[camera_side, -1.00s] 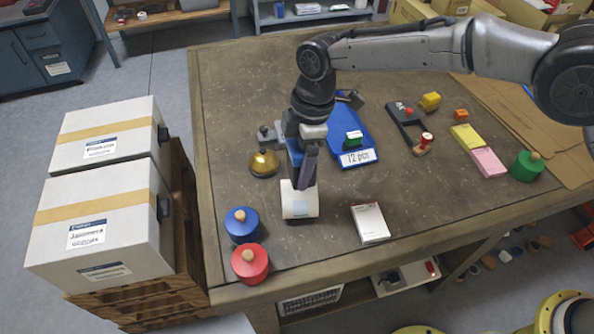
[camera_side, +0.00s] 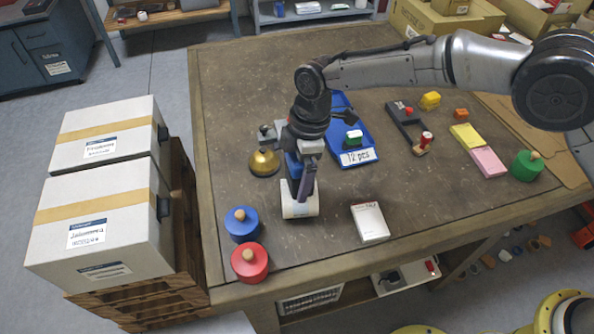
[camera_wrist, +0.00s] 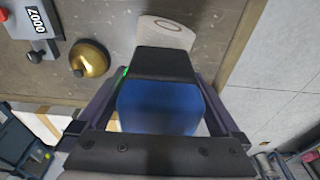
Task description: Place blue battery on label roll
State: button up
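The blue battery, blue with a black band, is between my gripper's fingers in the wrist view (camera_wrist: 160,108). In the side view only a small blue part of it (camera_side: 292,168) shows beside the finger. The white label roll (camera_side: 300,208) lies on the table near its front left, directly below my gripper (camera_side: 303,190). The roll also shows just beyond the black end of the battery in the wrist view (camera_wrist: 166,33). My gripper points down and is shut on the battery. The fingers hide where battery and roll meet, so I cannot tell if they touch.
A gold bell (camera_side: 264,162) stands left of the roll, and a white box (camera_side: 370,221) lies to its right. Blue (camera_side: 241,226) and red (camera_side: 250,264) knobbed cylinders stand at the front left edge. A blue tray (camera_side: 366,155) lies behind.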

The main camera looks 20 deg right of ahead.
jog(key=r, duration=0.4)
jog(key=d+r, duration=0.1)
jog(key=r, duration=0.7)
jog(key=shift+d+r, duration=0.1)
jog(key=shift+d, duration=0.3)
jog(key=s+d+r+m+t, duration=0.1)
jog(key=s+d+r+m, duration=0.25)
jog(key=d, duration=0.45)
jog(key=s+d+r+m+t, duration=0.1)
jog(key=s+d+r+m, duration=0.2)
jog(key=d+r, duration=0.35)
jog(key=s+d+r+m+t, duration=0.1)
jog(key=s+d+r+m, duration=0.15)
jog(key=d, duration=0.65)
jog(key=s+d+f+m+t+h, duration=0.1)
jog(key=s+d+f+m, duration=0.2)
jog(key=s+d, duration=0.3)
jog(key=s+d+f+m+t, duration=0.1)
jog(key=s+d+f+m, duration=0.2)
jog(key=s, duration=0.9)
jog(key=d+m, duration=0.3)
jog(key=shift+s+d+f+t+h, duration=0.25)
jog(key=shift+s+d+t+h, duration=0.05)
jog(key=shift+h, duration=0.1)
